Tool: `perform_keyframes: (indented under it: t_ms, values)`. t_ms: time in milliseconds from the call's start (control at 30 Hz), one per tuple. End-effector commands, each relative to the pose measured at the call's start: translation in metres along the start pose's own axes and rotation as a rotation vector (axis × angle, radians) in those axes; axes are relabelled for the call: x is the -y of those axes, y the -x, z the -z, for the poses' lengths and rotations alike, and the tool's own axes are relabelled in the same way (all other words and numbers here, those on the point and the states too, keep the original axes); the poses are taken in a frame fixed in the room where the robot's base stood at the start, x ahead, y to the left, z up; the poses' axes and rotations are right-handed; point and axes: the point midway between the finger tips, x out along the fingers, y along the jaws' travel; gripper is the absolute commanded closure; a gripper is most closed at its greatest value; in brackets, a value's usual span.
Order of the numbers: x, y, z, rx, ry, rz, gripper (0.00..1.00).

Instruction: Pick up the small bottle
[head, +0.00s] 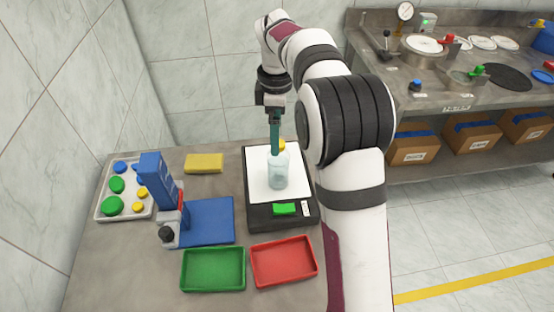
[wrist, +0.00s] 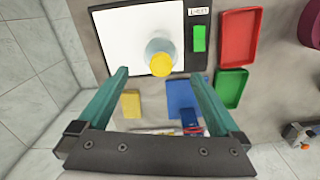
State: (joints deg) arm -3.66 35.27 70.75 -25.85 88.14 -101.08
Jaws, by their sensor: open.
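The small bottle is pale and translucent (head: 278,172) and stands upright on the white plate of a dark scale (head: 254,215). Its yellow cap (head: 282,146) shows partly behind my gripper's finger. In the wrist view the bottle (wrist: 157,45) is seen from above, with the round yellow cap (wrist: 161,65) towards me. My gripper (head: 275,152) points down over the bottle with teal fingers. In the wrist view my gripper (wrist: 158,72) is open and empty, its fingertips wide apart to either side of the cap. I cannot tell the exact height gap.
A green tray (head: 213,289) and a red tray (head: 283,283) lie in front. A blue device (head: 158,182) on a blue base stands left of the scale. A yellow block (head: 204,163) lies behind it. A tray of coloured caps (head: 101,205) is at the far left.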

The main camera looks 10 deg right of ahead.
Motion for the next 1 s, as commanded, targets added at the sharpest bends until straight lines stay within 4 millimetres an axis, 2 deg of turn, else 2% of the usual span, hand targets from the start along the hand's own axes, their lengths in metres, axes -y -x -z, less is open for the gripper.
perform_keyframes:
  t_ms: [33, 233, 433, 533, 700, 1000]
  values:
    - [0.001, -0.011, -0.001, 0.001, -0.001, 0.003, 0.00]
    - [0.001, -0.039, -0.002, 0.000, -0.002, 0.002, 0.00]
    - [0.001, -0.077, -0.006, 0.000, -0.002, 0.001, 0.00]
    - [0.001, -0.083, -0.005, -0.001, -0.003, 0.000, 0.00]
    - [0.001, -0.083, -0.005, -0.001, -0.003, -0.002, 0.00]
    - [0.001, -0.083, -0.005, -0.001, -0.003, -0.002, 0.54]
